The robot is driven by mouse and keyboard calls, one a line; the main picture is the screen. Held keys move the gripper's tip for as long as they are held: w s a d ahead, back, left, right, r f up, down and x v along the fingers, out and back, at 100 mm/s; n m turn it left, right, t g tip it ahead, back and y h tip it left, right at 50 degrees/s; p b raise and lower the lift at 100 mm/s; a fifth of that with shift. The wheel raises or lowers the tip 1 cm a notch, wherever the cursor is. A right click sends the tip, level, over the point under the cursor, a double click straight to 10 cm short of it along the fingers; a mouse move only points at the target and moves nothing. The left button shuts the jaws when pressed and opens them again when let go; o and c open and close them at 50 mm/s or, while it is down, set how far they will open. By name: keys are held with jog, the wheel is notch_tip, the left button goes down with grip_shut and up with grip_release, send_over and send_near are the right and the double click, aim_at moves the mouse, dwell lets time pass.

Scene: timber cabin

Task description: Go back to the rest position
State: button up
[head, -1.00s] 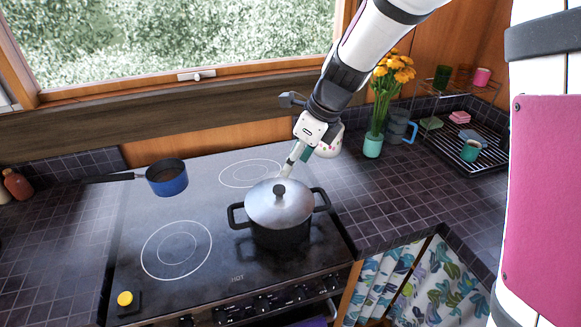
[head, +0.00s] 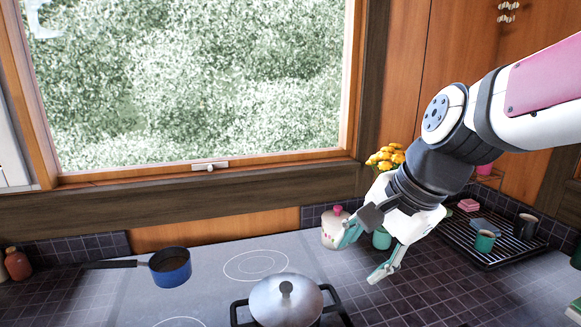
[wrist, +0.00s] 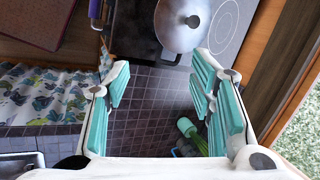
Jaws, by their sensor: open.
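My gripper (head: 364,254) is open and empty, held up to the right of the cooktop in the head view. Its two teal-padded fingers (wrist: 160,78) stand apart in the wrist view with nothing between them. The pot with its silver lid (head: 272,300) sits on the cooktop to the lower left of my gripper, apart from it, its lower part cut off by the frame. The lidded pot also shows at the top of the wrist view (wrist: 180,28).
A blue saucepan (head: 171,268) stands at the back left of the cooktop. A pink-knobbed white jar (head: 332,228) and orange flowers (head: 384,160) are behind my gripper. A dish rack (head: 510,246) with cups is to the right. The window (head: 200,90) is behind.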

jog(key=s+d+r+n+t+h, duration=0.1)
jog(key=s+d+n+t+h, duration=0.1)
jog(key=s+d+n, duration=0.5)
jog(key=shift+s+d+r+n+h, duration=0.2)
jog(key=shift+s+r+n+h, duration=0.3)
jog(key=shift+s+n, duration=2.15)
jog(key=shift+s+f+m, duration=0.1)
jog(key=shift+s+m, duration=0.3)
jog(key=shift+m, duration=0.05)
